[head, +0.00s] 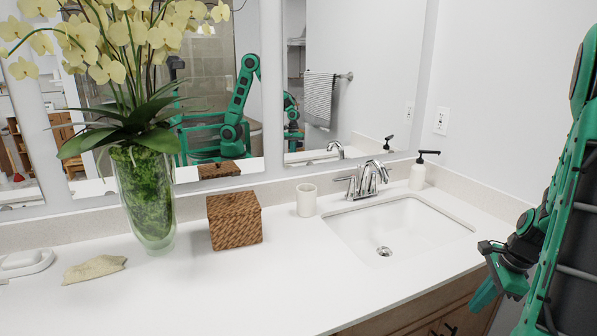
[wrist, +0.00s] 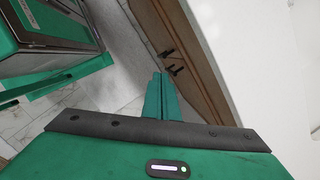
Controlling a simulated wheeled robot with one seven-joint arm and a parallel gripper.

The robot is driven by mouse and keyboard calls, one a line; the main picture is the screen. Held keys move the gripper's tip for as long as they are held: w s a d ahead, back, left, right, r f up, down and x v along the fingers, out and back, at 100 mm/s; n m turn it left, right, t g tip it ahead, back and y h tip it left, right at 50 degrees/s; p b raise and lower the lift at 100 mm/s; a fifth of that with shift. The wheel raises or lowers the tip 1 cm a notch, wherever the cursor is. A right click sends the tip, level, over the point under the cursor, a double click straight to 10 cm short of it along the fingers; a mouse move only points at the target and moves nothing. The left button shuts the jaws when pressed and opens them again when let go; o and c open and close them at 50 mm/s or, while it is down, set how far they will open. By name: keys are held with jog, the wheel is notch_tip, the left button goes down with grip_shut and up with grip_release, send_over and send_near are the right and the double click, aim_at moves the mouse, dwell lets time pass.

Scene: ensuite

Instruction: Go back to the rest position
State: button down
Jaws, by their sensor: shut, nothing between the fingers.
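My gripper (head: 486,294) is at the right of the head view, low and in front of the vanity's front edge, pointing down. In the wrist view its two green fingers (wrist: 161,97) lie side by side, shut with nothing between them. My green arm is folded close to my body at the right edge of the head view. No object is in contact with the fingers.
A white countertop (head: 285,285) holds a flower vase (head: 147,200), a woven box (head: 234,220), a cup (head: 306,200), a soap bottle (head: 418,174) and a folded cloth (head: 94,269). The sink (head: 400,228) is near my arm. Cabinet doors (wrist: 185,50) and open floor lie below.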

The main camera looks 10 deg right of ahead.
jog(key=s+a+r+n+g, duration=0.1)
jog(key=s+a+r+n, duration=0.5)
jog(key=s+a+n, duration=0.1)
jog(key=s+a+r+n+g+h, duration=0.1)
jog(key=s+a+r+n, duration=0.6)
jog(key=a+n, duration=0.3)
jog(key=shift+s+a+r+n, duration=0.2)
jog(key=shift+a+r+n, duration=0.05)
jog(key=shift+n, duration=0.05)
jog(key=shift+d, duration=0.1)
